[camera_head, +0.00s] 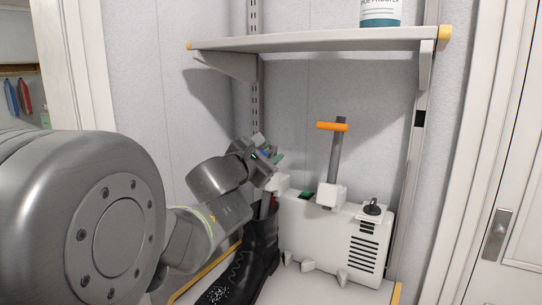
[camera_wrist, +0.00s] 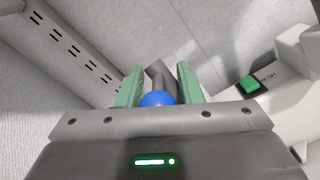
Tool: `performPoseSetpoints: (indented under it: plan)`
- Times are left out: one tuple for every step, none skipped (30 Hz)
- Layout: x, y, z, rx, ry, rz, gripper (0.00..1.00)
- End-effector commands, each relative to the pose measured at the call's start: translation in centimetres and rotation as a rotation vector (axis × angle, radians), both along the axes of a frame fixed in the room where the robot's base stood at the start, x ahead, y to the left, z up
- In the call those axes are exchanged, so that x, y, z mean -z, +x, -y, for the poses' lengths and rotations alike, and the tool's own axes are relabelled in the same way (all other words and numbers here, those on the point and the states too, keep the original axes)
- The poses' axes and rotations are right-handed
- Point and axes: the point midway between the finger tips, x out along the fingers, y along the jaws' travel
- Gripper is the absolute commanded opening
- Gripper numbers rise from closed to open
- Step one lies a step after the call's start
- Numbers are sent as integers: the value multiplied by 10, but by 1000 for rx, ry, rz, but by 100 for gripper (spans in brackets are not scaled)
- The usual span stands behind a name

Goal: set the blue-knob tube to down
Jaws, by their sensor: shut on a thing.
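The blue-knob tube (camera_wrist: 157,98) shows in the wrist view as a round blue knob with a short grey piece behind it. My gripper (camera_wrist: 158,78) has its two green fingers on either side of the tube and is shut on it. In the head view my gripper (camera_head: 268,160) is at the left end of a white boot-dryer unit (camera_head: 325,232), just above a white socket there. Only a trace of blue shows between the fingers, and my gripper hides most of the tube, so I cannot tell its exact angle.
An orange-handled tube (camera_head: 335,155) stands up from the unit to the right. A black boot (camera_head: 250,258) stands in front of the unit's left end. A shelf (camera_head: 320,42) with a bottle (camera_head: 380,12) hangs above. A green button (camera_wrist: 250,85) is on the unit.

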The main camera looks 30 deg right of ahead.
Motion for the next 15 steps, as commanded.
performPoseSetpoints:
  plan:
    - [4,1,-1,-2,4,3,0]
    - [4,0,-1,-2,4,3,0]
    - [4,0,-1,-2,4,3,0]
    - [4,0,-2,-2,4,3,0]
    - [4,0,-2,-2,4,3,0]
    - [3,0,-2,-2,4,3,0]
    - [3,0,-2,-2,4,3,0]
    - [3,0,-2,-2,4,3,0]
    - [3,0,-2,-2,4,3,0]
    - [3,0,-2,-2,4,3,0]
    - [3,0,-1,-2,4,3,0]
    - [3,0,-1,-2,4,3,35]
    - [3,0,-1,-2,3,2,41]
    - [3,0,-1,-2,3,2,47]
    - [3,0,-1,-2,3,2,47]
